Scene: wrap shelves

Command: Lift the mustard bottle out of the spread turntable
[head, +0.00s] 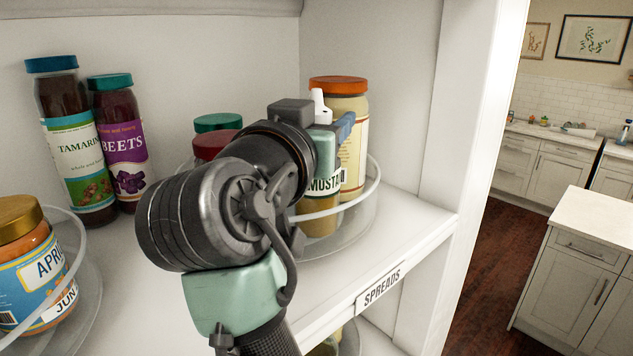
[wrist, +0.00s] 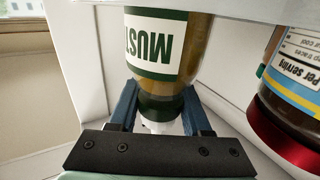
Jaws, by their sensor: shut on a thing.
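The mustard bottle (head: 320,224) stands upright inside the clear spread turntable (head: 362,212), behind its white rim. It has amber contents, a green-and-white label and a white nozzle. My gripper (head: 338,130) is at the bottle's top, its blue fingers beside the neck; my arm hides the bottle's left side. In the wrist view the bottle (wrist: 168,60) appears upside down. The gripper (wrist: 160,92) is shut on its dark green shoulder and neck, one finger on each side. I cannot tell whether the bottle's base touches the turntable floor.
An orange-lidded jar (head: 350,140) stands close behind the bottle. Red-lidded (head: 214,145) and green-lidded (head: 217,122) jars are to the left, partly hidden by my arm. A tamarind jar (head: 75,150), beets jar (head: 120,150) and apricot jar (head: 35,265) are further left. The shelf wall (head: 420,110) is on the right.

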